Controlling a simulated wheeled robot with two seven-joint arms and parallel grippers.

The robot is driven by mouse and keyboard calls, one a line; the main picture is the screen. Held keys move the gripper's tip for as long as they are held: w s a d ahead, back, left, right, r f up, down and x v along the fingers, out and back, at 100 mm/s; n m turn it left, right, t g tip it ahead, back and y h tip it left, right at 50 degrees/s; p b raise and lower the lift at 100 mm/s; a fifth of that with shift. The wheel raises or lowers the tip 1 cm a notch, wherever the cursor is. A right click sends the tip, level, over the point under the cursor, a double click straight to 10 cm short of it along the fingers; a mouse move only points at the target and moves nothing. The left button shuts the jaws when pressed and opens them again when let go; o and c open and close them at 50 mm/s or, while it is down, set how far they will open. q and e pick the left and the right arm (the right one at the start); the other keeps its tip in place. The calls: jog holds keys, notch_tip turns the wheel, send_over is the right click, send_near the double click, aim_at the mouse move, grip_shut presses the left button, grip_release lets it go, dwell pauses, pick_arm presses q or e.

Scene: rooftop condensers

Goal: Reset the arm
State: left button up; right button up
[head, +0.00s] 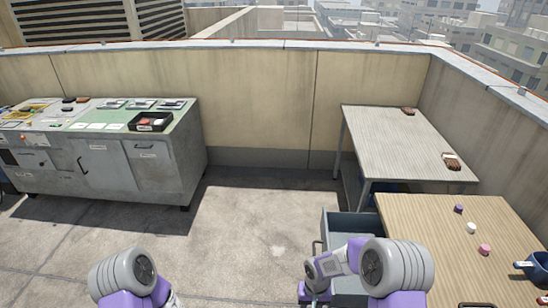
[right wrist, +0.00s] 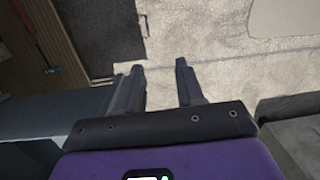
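My right arm (head: 385,270) comes up at the bottom right of the head view and bends back to the left and down, beside the grey-blue drawer unit. My right gripper (right wrist: 160,82) shows in the right wrist view. Its two dark fingers are apart with only concrete floor behind them, so it is open and empty. My left arm (head: 130,275) shows at the bottom left of the head view as a grey joint with purple links. Its gripper is out of the frame.
The grey-blue drawer unit (head: 350,224) stands close to my right arm. A wooden table (head: 425,218) holds small caps and a blue mug (head: 536,267). A grey table (head: 390,135) and a green-topped workbench (head: 170,135) stand farther back. The middle floor (head: 245,225) is clear.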

pick_arm(q)
jog(key=shift+s+r+p, duration=0.2)
jog(key=shift+r+p, duration=0.85)
jog(key=shift+r, duration=0.15)
pick_arm(e)
jog(key=s+a+f+m+y, duration=0.1)
jog(key=s+f, duration=0.1)
jog(key=s, duration=0.6)
jog(key=s+f+m+t+y, duration=0.1)
jog(key=s+f+y, duration=0.1)
jog(key=s, duration=0.7)
jog(key=shift+s+a+f+y, duration=0.3)
jog(key=shift+a+f, duration=0.1)
jog(key=shift+f, duration=0.2)
pick_arm(q)
jog(key=shift+c, duration=0.4)
